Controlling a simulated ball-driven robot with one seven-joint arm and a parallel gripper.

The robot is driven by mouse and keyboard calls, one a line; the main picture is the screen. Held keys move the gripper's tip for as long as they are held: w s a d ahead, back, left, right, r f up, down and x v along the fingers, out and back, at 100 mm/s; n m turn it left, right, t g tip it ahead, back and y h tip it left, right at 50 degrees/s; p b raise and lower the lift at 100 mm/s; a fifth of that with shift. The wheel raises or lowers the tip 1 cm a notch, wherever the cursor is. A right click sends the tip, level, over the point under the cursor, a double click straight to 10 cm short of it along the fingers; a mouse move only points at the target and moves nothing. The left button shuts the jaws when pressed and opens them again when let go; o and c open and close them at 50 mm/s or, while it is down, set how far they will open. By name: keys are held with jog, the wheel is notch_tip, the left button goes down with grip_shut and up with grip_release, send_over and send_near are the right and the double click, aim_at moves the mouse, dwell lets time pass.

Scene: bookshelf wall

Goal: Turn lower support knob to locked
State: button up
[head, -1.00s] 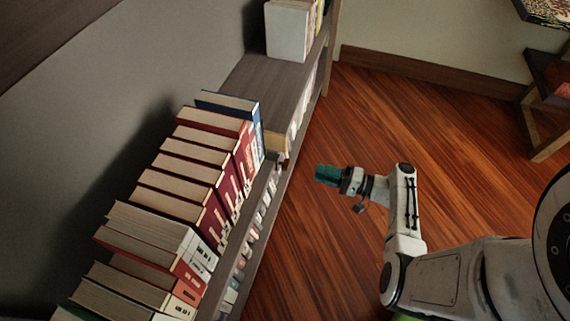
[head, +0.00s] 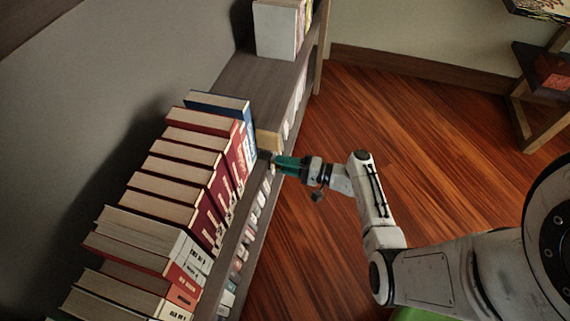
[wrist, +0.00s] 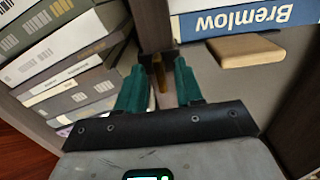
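My gripper (head: 278,163) with teal fingers reaches the front edge of the shelf, below the blue book at the end of the row. In the wrist view my gripper (wrist: 160,75) is open, one finger on each side of a narrow brass-coloured piece, which looks like the support knob (wrist: 160,72). A dark bracket (wrist: 172,60) sits right behind it. I see space beside the piece, and no clear contact with either finger. Its lock position cannot be read. In the head view the fingertips hide the knob.
A tan block (wrist: 235,48) lies close beside the fingers. More books (wrist: 70,65) fill a lower shelf. The wooden floor (head: 330,250) is open.

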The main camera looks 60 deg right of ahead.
grip_shut()
jog(key=shift+m, duration=0.3)
jog(key=m+p, duration=0.6)
jog(key=m, duration=1.1)
jog(key=shift+p, duration=0.35)
jog(key=shift+f+m, duration=0.1)
jog(key=shift+m, duration=0.2)
jog(key=shift+s, duration=0.1)
grip_release()
dwell(0.4)
